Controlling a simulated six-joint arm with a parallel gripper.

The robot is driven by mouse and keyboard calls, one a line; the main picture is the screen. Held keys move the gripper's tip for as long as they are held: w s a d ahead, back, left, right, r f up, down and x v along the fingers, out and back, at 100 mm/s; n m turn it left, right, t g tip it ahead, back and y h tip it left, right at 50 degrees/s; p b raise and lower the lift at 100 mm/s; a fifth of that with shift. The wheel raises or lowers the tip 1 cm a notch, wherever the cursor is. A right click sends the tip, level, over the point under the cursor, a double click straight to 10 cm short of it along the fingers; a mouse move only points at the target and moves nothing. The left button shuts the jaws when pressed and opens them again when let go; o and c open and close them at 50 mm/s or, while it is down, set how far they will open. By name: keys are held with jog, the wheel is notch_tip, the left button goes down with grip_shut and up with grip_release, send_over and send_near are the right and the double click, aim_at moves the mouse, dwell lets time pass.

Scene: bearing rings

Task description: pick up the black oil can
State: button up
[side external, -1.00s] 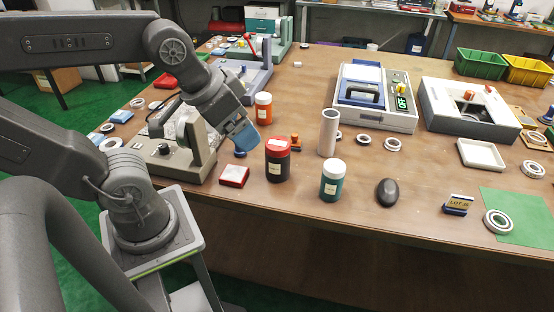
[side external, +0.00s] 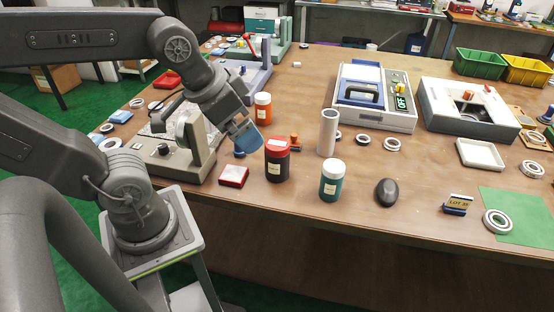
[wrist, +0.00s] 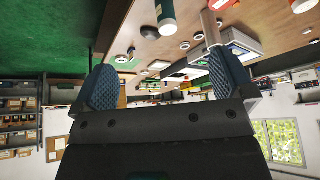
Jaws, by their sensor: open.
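The black can with a red lid and a white label (side external: 277,164) stands upright on the wooden bench in the side view. My gripper (side external: 245,140), with blue fingertips, hangs just to the left of the can in the picture, around the height of its lid; whether they touch is unclear. In the wrist view my gripper (wrist: 164,80) has its two blue textured pads wide apart, with nothing between them. The wrist picture is turned over, and I cannot make out the black can there for certain.
A teal can (side external: 333,181), a grey tube (side external: 328,133) and an orange can (side external: 263,108) stand near the black can. A grey machine (side external: 182,152) stands left of my gripper.

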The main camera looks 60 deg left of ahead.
jog(key=w+a+f+m+g+y, duration=0.2)
jog(key=w+a+m+g, duration=0.15)
jog(key=w+m, duration=0.45)
jog(key=m+g+y, duration=0.1)
jog(key=m+g, duration=0.1)
jog(key=m, duration=0.8)
send_near(278, 143)
jog(key=x, duration=1.2)
jog(key=shift+a+f, duration=0.1)
jog(key=shift+f, duration=0.1)
jog(key=shift+r, duration=0.1)
jog(key=c, duration=1.2)
